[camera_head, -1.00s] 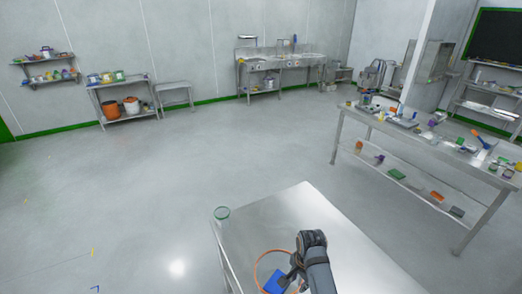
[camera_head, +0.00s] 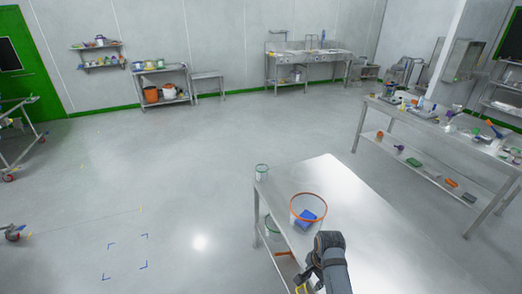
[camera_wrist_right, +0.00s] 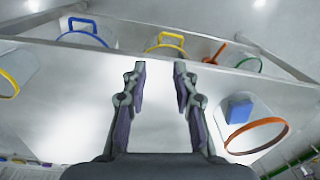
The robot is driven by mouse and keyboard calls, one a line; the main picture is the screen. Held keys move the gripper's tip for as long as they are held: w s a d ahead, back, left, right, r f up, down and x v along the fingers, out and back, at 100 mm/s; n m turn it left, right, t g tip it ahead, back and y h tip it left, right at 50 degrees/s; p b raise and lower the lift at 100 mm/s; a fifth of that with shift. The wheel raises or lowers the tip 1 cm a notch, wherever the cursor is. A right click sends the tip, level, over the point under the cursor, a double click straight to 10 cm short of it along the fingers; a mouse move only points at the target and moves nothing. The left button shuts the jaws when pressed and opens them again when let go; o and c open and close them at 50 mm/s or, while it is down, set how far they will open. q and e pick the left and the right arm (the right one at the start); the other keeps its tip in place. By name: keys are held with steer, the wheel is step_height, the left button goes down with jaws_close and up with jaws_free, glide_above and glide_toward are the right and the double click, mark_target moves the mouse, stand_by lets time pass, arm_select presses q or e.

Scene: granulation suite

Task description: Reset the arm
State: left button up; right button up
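A clear container with an orange rim (camera_head: 293,212) stands on the table beyond the gripper, with a blue object (camera_head: 306,217) inside. The container also shows at the right of the wrist view (camera_wrist_right: 252,138), apart from the fingers. My left gripper is in neither current view.
Blue-handled (camera_wrist_right: 85,38) and yellow-handled (camera_wrist_right: 165,45) containers show along the upper wrist view. A cluttered bench (camera_head: 450,135) stands at the right. The floor to the left is largely open.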

steer(key=s+d+f+n+b, duration=0.15)
steer(key=s+f, duration=0.25)
steer(key=f, duration=0.5)
steer(key=s+d+f+n+b, duration=0.1)
steer(key=s+f+n, duration=0.2)
steer(key=f, duration=0.6)
steer(key=s+d+f+n+b, duration=0.15)
steer(key=s+f, duration=0.25)
steer(key=f, duration=0.5)
arm_select(q)
step_height(320, 180, down, 6)
steer(key=b, duration=0.1)
steer(key=shift+s+b, duration=0.4)
arm_select(e)
steer(key=s+d+f+n, duration=0.2)
steer(key=s+f, duration=0.2)
steer(key=s, duration=0.4)
steer(key=s+d+f+n, duration=0.2)
steer(key=s+f, duration=0.3)
steer(key=s, duration=0.3)
steer(key=s+d+f+n+h, duration=0.1)
steer(key=s+d+f+n, duration=0.1)
steer(key=s+f, duration=0.3)
steer(key=s+d, duration=0.1)
steer(key=s, duration=0.2)
steer(key=shift+d, duration=0.3)
arm_select(q)
steer(key=shift+f, duration=0.1)
